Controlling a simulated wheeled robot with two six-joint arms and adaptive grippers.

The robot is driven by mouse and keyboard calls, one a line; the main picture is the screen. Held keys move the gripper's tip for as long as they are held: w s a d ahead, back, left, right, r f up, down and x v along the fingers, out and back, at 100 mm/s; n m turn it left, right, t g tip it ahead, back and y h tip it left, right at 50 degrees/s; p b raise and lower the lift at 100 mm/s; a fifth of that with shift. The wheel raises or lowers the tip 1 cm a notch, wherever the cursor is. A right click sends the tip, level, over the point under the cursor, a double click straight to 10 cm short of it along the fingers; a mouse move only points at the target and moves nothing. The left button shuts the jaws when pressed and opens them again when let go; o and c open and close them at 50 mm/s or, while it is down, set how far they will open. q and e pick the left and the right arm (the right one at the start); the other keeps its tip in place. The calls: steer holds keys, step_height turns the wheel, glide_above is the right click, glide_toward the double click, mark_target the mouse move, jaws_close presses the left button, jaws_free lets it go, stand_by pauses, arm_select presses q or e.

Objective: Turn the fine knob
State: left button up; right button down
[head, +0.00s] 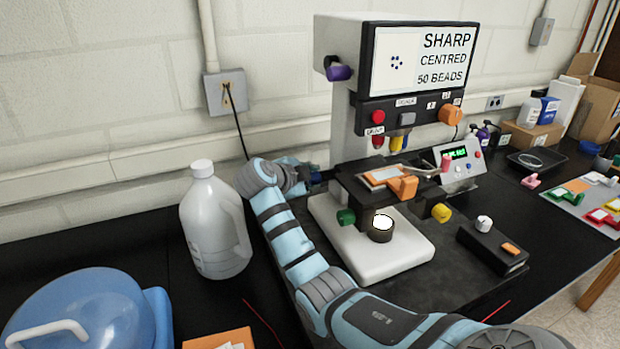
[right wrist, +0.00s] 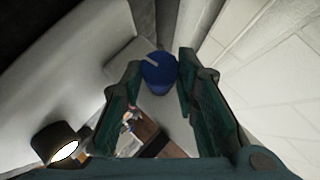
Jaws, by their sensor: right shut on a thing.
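A blue knob (right wrist: 159,74) with a pale line on its face sits on the side of the microscope's white body. It lies between the two fingertips of my right gripper (right wrist: 158,68), which is shut on it. In the head view my right gripper (head: 303,178) is at the left rear side of the microscope (head: 352,125), and the knob is mostly hidden there. The knob carries no readable label. My left gripper is in neither view.
A white jug (head: 214,222) stands left of my right arm. Green (head: 346,217) and yellow (head: 441,212) knobs flank the stage. A control box with a green display (head: 456,153) and a black box with a white knob (head: 484,224) stand on the right.

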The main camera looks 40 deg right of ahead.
steer(key=shift+s+f+m+t+h+b, duration=0.15)
steer(key=shift+f+m+t+h+b, duration=0.25)
steer(key=shift+m+t+h, duration=0.3)
steer(key=shift+m+t+h+b, duration=0.4)
steer(key=shift+m+t+b, duration=0.25)
steer(key=shift+t, duration=0.15)
steer(key=shift+a, duration=0.1)
steer(key=c, duration=1.2)
jaws_free()
steer(key=shift+c, duration=0.2)
steer(key=shift+r, duration=0.1)
